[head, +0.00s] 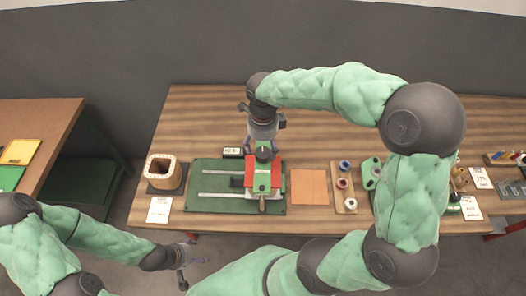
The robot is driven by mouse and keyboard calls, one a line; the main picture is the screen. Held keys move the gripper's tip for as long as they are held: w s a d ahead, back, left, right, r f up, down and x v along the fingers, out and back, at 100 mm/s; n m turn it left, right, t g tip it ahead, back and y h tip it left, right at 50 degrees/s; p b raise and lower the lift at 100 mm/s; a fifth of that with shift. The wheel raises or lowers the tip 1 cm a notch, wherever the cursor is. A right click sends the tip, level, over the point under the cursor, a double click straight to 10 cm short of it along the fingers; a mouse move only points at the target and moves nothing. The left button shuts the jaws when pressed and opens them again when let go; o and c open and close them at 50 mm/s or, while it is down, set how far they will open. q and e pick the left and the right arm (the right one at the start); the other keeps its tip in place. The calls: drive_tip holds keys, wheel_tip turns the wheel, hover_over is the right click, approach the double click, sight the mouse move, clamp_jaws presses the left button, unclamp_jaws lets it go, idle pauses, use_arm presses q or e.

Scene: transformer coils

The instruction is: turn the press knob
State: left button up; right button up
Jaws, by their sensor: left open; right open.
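The press (275,178) has a green and red body with a white label and stands on a green base plate (222,204) with two pale rails. A dark round knob (263,154) shows at the top of the press, partly hidden by my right gripper. My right gripper (262,146) points down at the back of the press, around or just above this knob; I cannot tell if it touches. It is open. My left gripper (190,262) is open and empty, in front of the table's front edge, well away from the press.
A wooden coil former (163,171) stands left of the press, with a white card (159,210) before it. An orange sheet (309,187) and a spool board (344,187) lie to the right. My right arm covers part of the table's right side. A side table (50,125) stands left.

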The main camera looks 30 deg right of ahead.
sight(263, 152)
drive_tip(key=shift+f, duration=1.95)
drive_tip(key=shift+s, duration=0.1)
drive_tip(key=shift+c, duration=0.3)
drive_tip(key=c, duration=1.1)
